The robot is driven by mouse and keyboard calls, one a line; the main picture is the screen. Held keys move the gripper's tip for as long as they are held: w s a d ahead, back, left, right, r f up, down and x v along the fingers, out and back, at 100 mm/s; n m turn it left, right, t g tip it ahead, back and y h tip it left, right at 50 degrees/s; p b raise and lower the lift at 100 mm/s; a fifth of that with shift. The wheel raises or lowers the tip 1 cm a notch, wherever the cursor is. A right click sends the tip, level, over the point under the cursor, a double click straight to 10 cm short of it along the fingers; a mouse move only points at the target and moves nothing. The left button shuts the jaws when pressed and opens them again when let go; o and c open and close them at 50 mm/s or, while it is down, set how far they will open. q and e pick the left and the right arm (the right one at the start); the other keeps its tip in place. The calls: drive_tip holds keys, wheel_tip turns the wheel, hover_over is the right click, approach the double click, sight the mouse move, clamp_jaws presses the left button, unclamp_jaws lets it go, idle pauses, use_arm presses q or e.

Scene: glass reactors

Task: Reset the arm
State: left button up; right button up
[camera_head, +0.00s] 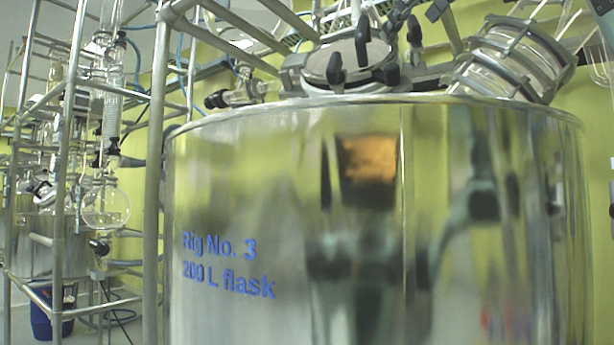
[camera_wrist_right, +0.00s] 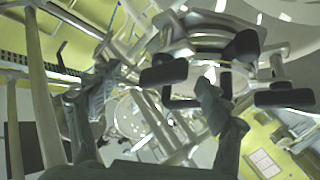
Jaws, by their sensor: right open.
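My right gripper (camera_wrist_right: 152,88) shows in the right wrist view, with its two dark fingers spread wide apart and nothing between them. Beyond the fingers is round glassware with black clamp knobs (camera_wrist_right: 243,46) and a metal frame; how far off they are is hard to tell. In the head view I cannot clearly make out either gripper directly. Blurred dark shapes like my arms show only as reflections in the shiny reactor vessel (camera_head: 300,220), marked "Rig No. 3 200 L flask". My left gripper is not in view.
The vessel fills most of the head view close in front. Its lid fittings (camera_head: 350,65) and a tilted glass cylinder (camera_head: 510,55) stand above it. A grey pipe frame (camera_head: 155,170) is at its left. Another glass rig (camera_head: 105,205) stands farther back left, with a blue container (camera_head: 42,322) below.

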drive_tip(key=m+t+h, duration=0.1)
drive_tip(key=m+h, duration=0.1)
drive_tip(key=m, duration=0.2)
drive_tip(key=shift+h, duration=0.4)
drive_tip(key=m+h, duration=0.1)
drive_tip(key=m, duration=0.2)
drive_tip(key=shift+h, duration=0.4)
drive_tip(key=shift+a+m+h, duration=0.1)
drive_tip(key=shift+m+h, duration=0.9)
drive_tip(key=shift+m, duration=0.6)
use_arm(q)
drive_tip(key=shift+s, duration=0.2)
use_arm(e)
drive_tip(key=shift+m+h, duration=0.4)
